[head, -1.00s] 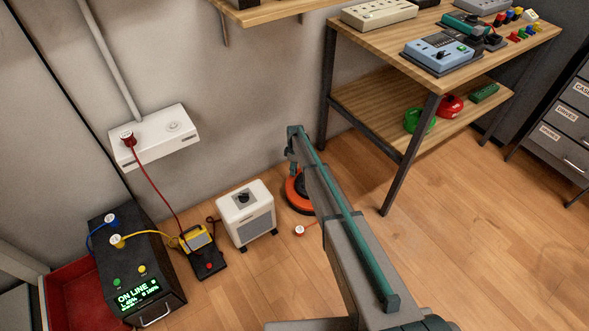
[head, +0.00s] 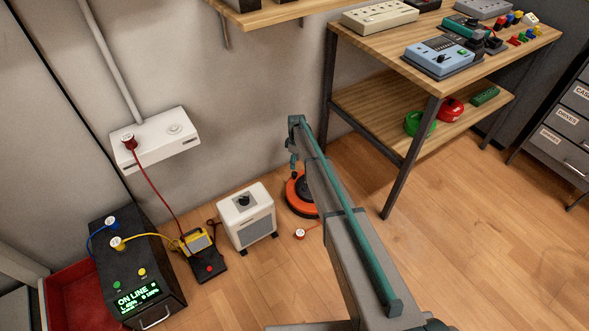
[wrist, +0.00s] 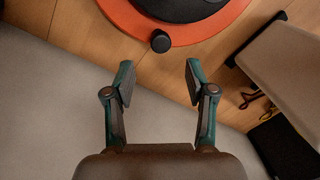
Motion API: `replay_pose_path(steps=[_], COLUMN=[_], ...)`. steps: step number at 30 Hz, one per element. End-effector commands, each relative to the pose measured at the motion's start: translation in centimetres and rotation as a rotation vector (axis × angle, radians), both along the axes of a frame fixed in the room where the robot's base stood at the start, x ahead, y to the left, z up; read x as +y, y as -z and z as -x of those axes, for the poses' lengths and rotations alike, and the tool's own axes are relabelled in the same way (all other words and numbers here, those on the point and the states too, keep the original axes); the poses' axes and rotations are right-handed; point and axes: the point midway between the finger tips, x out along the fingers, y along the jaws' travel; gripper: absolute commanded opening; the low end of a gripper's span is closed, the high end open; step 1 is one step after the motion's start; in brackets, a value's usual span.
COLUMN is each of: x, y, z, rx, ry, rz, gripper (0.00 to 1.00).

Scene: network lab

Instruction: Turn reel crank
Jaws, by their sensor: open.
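The reel is an orange disc (head: 297,199) with a dark centre, on the wood floor by the wall, partly hidden behind my arm. In the wrist view its orange rim (wrist: 125,22) and black hub (wrist: 190,8) show at the top edge. A black crank knob (wrist: 161,41) stands at the rim, nearest my gripper. My gripper (wrist: 158,78) is open and empty, its two fingers spread below the knob in the picture, apart from it. In the head view the gripper (head: 294,165) is small and partly hidden by my arm, beside the reel.
A white box with a dial (head: 246,216) stands left of the reel. A small red-and-white plug (head: 300,234) lies on the floor in front. The workbench (head: 408,160) has a leg to the right. The wall (wrist: 50,110) is close to the gripper. Floor at the right is clear.

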Motion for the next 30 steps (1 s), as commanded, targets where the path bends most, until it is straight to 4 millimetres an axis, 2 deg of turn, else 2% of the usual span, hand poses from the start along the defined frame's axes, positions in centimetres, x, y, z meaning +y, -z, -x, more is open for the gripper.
replay_pose_path(steps=[3, 9, 23, 26, 29, 30], x=[-0.1, -0.2, -0.4, -1.9, -5.1, -6.7], y=[-2.2, -4.3, -4.8, -4.5, -4.1, -4.0], z=[-0.2, -0.4, -0.5, -0.7, -1.0, -1.2], rx=[-0.001, 0.000, 0.001, 0.001, -0.001, -0.002], ry=[0.000, 0.000, 0.003, 0.019, 0.055, 0.074], rz=[0.000, 0.000, 0.000, 0.000, 0.000, 0.000], gripper=[0.56, 0.56, 0.54, 0.54, 0.54, 0.54])
